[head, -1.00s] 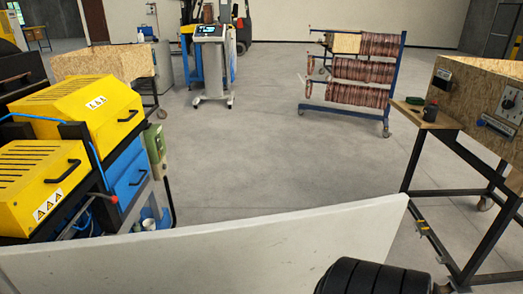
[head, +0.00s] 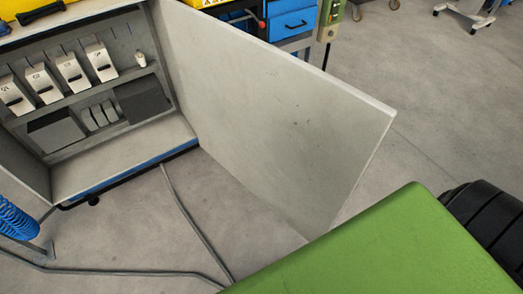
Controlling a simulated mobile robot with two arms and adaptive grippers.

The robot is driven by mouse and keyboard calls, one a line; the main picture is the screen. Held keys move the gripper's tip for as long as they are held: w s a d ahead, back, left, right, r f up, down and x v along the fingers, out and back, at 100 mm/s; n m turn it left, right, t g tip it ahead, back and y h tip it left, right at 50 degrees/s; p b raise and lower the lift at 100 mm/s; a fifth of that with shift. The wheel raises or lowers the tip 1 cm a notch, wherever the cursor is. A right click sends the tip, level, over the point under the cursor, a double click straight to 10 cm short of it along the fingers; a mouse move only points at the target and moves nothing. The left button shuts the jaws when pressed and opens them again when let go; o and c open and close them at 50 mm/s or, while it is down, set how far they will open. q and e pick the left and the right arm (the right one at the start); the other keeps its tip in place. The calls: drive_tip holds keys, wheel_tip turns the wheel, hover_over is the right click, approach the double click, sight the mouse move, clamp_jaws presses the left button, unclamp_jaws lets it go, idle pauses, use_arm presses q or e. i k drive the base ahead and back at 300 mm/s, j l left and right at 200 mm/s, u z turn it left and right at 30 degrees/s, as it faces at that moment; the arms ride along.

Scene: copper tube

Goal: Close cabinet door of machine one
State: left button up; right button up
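The cabinet door (head: 270,110) is a flat light-grey panel in the head view. It stands wide open, hinged at the right side of the cabinet, and reaches out toward the right. The cabinet (head: 125,172) is open at the left, with shelves holding several light-grey boxes with dark marks (head: 58,72) and dark blocks (head: 142,99). Neither of my grippers is in view, so their states and distance to the door are hidden.
A large green surface (head: 390,255) fills the lower right in front of the door. A black ribbed part (head: 490,215) stands beside it. Cables (head: 185,215) lie on the floor before the cabinet, and a blue coiled hose (head: 15,220) hangs at left.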

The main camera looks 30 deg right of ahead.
sight(302, 139)
drive_tip(key=k+l+u, duration=0.15)
drive_tip(key=l, duration=0.25)
drive_tip(key=l+u, duration=0.2)
drive_tip(key=l, duration=0.2)
drive_tip(key=k+l+u, duration=0.15)
drive_tip(key=l, duration=0.25)
drive_tip(key=k+l+u, duration=0.2)
drive_tip(key=l, duration=0.15)
drive_tip(key=k+l+u, duration=0.15)
drive_tip(key=l+u, duration=0.1)
drive_tip(key=l, duration=0.6)
drive_tip(key=k+l+u, duration=0.1)
drive_tip(key=l, duration=0.6)
drive_tip(key=k+l+u, duration=0.15)
drive_tip(key=l, duration=0.55)
drive_tip(key=i, duration=0.05)
